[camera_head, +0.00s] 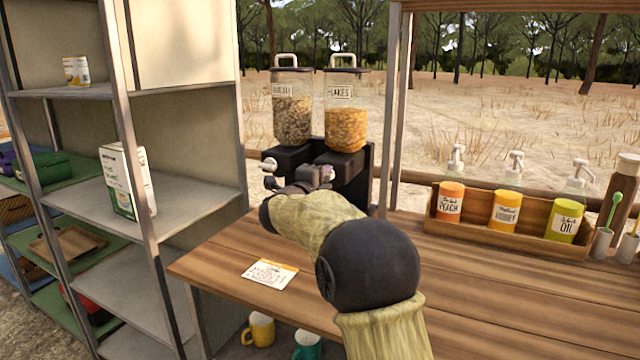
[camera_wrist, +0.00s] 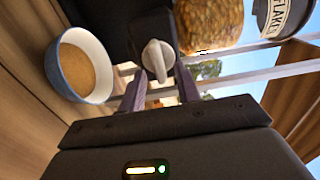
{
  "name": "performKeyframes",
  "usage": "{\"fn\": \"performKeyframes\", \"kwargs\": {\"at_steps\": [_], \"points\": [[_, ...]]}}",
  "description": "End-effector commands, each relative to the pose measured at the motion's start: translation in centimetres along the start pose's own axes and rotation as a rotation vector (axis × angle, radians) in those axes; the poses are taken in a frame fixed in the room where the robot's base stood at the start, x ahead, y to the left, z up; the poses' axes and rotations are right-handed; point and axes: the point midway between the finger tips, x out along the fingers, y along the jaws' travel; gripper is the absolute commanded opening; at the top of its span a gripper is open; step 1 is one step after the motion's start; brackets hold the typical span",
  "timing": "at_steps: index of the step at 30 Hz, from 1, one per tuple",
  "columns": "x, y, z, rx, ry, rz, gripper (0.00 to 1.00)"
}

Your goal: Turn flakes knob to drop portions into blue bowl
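The flakes dispenser (camera_head: 346,125) is a clear canister of orange flakes on a black stand at the back of the table. Its pale knob (camera_wrist: 158,60) shows in the wrist view, just beyond and between my fingertips. My gripper (camera_wrist: 160,88) is open, with a gap between each finger and the knob. In the head view my gripper (camera_head: 312,178) is in front of the stand, partly covering it. The blue bowl (camera_wrist: 62,84) shows at the left of the wrist view, with a tan interior or contents. My arm seems to hide the bowl in the head view.
A second canister (camera_head: 292,112) with its own knob (camera_head: 268,165) stands left of the flakes. A card (camera_head: 270,274) lies on the table (camera_head: 500,285). A wooden rack (camera_head: 480,232) holds pump bottles at right. A metal shelf unit (camera_head: 190,200) stands left.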

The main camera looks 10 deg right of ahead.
Motion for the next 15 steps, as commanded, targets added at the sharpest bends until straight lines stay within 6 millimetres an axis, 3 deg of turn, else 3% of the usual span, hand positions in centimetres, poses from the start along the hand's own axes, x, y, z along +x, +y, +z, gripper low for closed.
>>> {"fn": "performKeyframes", "kwargs": {"at_steps": [7,15], "points": [[-2.1,-0.1,0.1,-0.001,-0.003,0.001,0.33],[-7.3,-0.2,0.1,0.0,-0.004,0.0,0.33]]}}
